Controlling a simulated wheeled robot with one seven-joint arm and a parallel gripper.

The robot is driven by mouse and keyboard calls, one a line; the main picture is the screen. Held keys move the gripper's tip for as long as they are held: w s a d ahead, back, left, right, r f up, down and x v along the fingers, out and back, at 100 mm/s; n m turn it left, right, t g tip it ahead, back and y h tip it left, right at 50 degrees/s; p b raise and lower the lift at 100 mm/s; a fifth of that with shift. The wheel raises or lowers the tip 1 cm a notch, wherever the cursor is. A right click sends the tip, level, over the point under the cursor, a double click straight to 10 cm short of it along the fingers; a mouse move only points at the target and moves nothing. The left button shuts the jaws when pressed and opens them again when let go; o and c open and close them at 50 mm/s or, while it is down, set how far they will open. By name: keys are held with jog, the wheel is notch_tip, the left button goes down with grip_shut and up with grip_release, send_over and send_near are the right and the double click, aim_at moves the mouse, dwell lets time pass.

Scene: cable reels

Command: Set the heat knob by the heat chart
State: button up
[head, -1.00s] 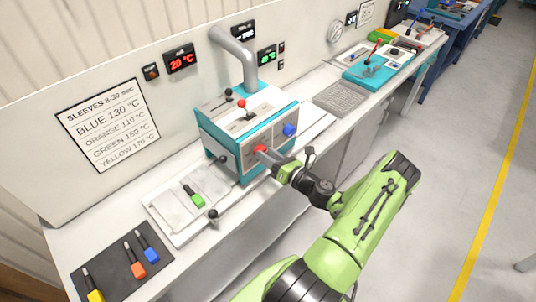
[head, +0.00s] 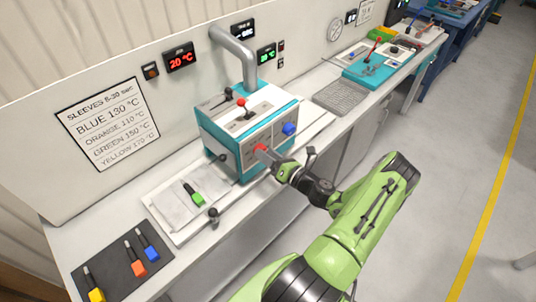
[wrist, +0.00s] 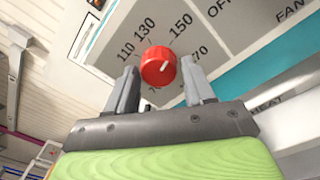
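The red heat knob (wrist: 158,66) is on the heater's front panel, ringed by 110, 130, 150 and 170; a small white mark shows on its face, but its exact setting is hard to read. My gripper (wrist: 160,72) has one finger on each side of the knob, with gaps visible; it is open. In the head view the knob (head: 261,149) is at the gripper's tip. The heat chart (head: 108,124) on the wall lists blue 130, orange 110, green 150 and yellow 170 °C. The heater (head: 225,139) is teal and white.
A green-handled piece (head: 197,200) lies on the white tray (head: 166,222). Blue (head: 151,254), orange (head: 138,268) and yellow (head: 96,295) ones lie on the dark mat. A blue knob (head: 288,128) is right of the red one. A red display (head: 180,60) reads 20 °C.

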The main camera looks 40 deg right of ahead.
jog(key=shift+o, duration=1.1)
jog(key=shift+r, duration=0.1)
jog(key=s+d+b, duration=0.1)
jog(key=s+b, duration=0.1)
jog(key=s, duration=1.3)
jog(key=shift+s, duration=0.35)
